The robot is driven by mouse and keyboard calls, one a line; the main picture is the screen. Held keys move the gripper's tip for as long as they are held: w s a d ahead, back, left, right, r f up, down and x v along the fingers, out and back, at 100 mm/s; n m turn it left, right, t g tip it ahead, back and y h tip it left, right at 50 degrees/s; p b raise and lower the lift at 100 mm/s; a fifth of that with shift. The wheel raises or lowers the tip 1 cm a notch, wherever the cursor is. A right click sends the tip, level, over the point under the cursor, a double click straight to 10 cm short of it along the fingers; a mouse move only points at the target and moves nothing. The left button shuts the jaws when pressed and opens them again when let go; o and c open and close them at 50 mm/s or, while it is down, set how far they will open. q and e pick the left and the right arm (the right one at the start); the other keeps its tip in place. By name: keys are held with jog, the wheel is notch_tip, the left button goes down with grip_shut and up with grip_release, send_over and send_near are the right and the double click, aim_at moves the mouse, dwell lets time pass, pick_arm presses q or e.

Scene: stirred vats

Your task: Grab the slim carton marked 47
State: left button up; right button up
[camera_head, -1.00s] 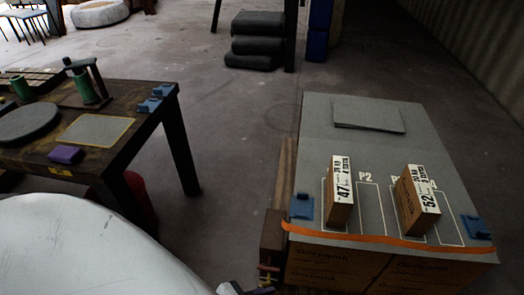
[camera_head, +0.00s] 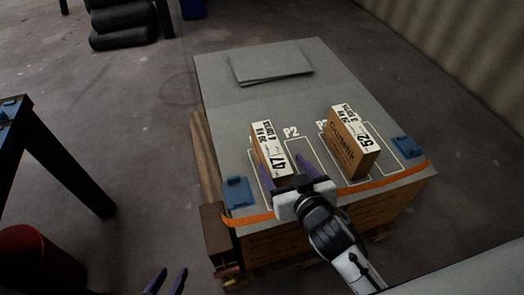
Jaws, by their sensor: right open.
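The slim carton marked 47 (camera_head: 266,144) stands on the grey top of the box stack (camera_head: 222,112), inside a white outline. My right gripper (camera_head: 287,166) is open, its purple fingers pointing toward the carton from the front edge. One finger overlaps the carton's near end and the other lies to its right, over the P2 outline. I cannot tell how high the fingers are above the carton. My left gripper (camera_head: 167,280) shows at the bottom edge, its two purple fingers apart and empty, away from the stack.
A wider carton marked 52 (camera_head: 350,146) stands to the right of the slim one. Blue brackets (camera_head: 238,193) sit near the front corners. Flat grey sheets (camera_head: 270,67) lie at the back. A dark table (camera_head: 50,160) is at the left, with floor between.

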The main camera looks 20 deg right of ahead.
aim_at(272, 149)
jog(key=x, duration=0.4)
jog(key=shift+w+r, duration=0.2)
jog(key=shift+b+x, duration=0.8)
jog(key=shift+x, duration=2)
grip_shut()
pick_arm(q)
jog(key=shift+s+a+f, duration=0.1)
jog(key=shift+s+f, duration=0.9)
jog(key=shift+f, duration=0.25)
pick_arm(e)
jog(key=shift+w+a+r, duration=0.1)
jog(key=shift+r, duration=0.15)
